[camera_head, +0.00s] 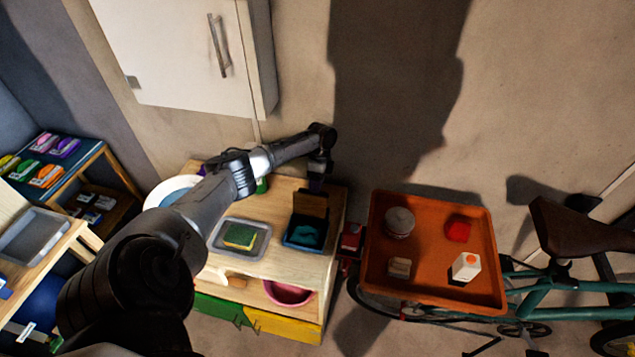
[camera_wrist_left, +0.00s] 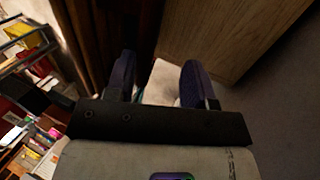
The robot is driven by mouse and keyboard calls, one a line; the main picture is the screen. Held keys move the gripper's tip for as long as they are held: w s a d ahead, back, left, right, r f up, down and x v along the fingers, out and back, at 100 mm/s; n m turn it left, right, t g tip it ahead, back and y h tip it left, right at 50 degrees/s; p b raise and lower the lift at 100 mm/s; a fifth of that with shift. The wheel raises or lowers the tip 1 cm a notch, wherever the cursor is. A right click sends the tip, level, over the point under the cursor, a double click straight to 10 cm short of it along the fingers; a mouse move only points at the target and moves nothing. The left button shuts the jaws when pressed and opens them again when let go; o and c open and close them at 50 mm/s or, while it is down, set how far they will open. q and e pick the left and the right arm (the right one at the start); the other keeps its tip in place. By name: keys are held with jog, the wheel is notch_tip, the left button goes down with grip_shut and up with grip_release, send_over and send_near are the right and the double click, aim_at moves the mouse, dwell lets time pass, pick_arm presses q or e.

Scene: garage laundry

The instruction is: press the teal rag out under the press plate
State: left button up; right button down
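The teal rag (camera_head: 305,236) lies in a small dark blue tray (camera_head: 290,240) on the wooden bench top. The brown press plate (camera_head: 310,205) stands raised at the back of that tray, and the rag is uncovered. My left gripper (camera_head: 318,181) is just above and behind the plate's upper edge; I cannot tell whether it touches. In the left wrist view my left gripper (camera_wrist_left: 160,72) has its two dark fingers apart, with nothing clearly held between them. The rag cannot be made out there. My right gripper is out of view.
A grey tray with a yellow-green sponge (camera_head: 240,236) sits left of the press. A green object (camera_head: 262,185) is partly hidden behind my left arm. A pink bowl (camera_head: 288,292) is on the shelf below. An orange crate (camera_head: 432,290) with several items stands at right.

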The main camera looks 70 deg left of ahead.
pick_arm(q)
jog(key=v, duration=0.7)
jog(key=shift+w+a+r, duration=0.2)
jog(key=shift+a, duration=0.2)
jog(key=shift+d, duration=0.1)
